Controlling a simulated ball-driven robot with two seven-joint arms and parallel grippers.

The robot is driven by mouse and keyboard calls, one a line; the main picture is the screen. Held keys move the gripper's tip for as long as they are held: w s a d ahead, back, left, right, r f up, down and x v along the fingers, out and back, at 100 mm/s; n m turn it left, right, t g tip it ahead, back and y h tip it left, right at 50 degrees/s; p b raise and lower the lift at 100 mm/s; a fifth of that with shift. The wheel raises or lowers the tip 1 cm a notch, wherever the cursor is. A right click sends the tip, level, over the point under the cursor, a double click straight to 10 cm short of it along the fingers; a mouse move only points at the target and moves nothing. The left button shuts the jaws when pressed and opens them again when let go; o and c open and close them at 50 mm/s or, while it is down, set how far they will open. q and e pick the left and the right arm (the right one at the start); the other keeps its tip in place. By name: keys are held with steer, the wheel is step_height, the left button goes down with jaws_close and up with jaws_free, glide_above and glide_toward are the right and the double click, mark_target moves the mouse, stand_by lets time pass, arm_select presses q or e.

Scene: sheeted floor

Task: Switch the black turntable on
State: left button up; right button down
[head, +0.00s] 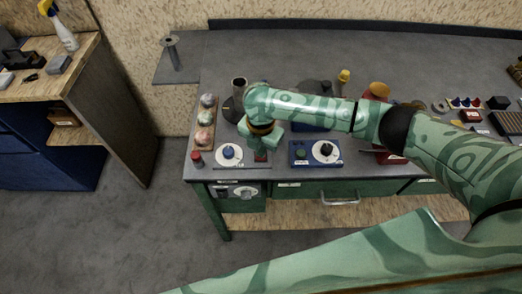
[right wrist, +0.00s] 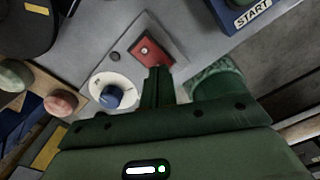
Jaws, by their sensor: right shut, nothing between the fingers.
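The black turntable (head: 230,113) is a dark round disc on the bench, partly behind my right gripper; its edge also shows at the top left of the right wrist view (right wrist: 42,45). In front of it is a grey panel with a blue knob on a white dial (head: 229,153) and a red switch plate (head: 261,157). In the right wrist view the red plate (right wrist: 136,58) carries a small metal toggle, and the blue knob (right wrist: 110,96) is beside it. My right gripper (right wrist: 158,72) is shut and empty, its fingertips at the plate's lower edge; contact is unclear. My left gripper is out of view.
A blue box with a black dial (head: 325,151) and START label stands right of the panel. Coloured balls on a wooden rack (head: 206,118) and a red-topped object (head: 196,157) are at the left. A drawer handle (head: 341,201) sticks out below the bench front.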

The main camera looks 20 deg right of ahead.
steer(key=shift+f, duration=0.55)
steer(key=shift+r, duration=0.1)
step_height(320, 180, up, 7)
steer(key=p, duration=0.7)
steer(key=shift+p, duration=0.35)
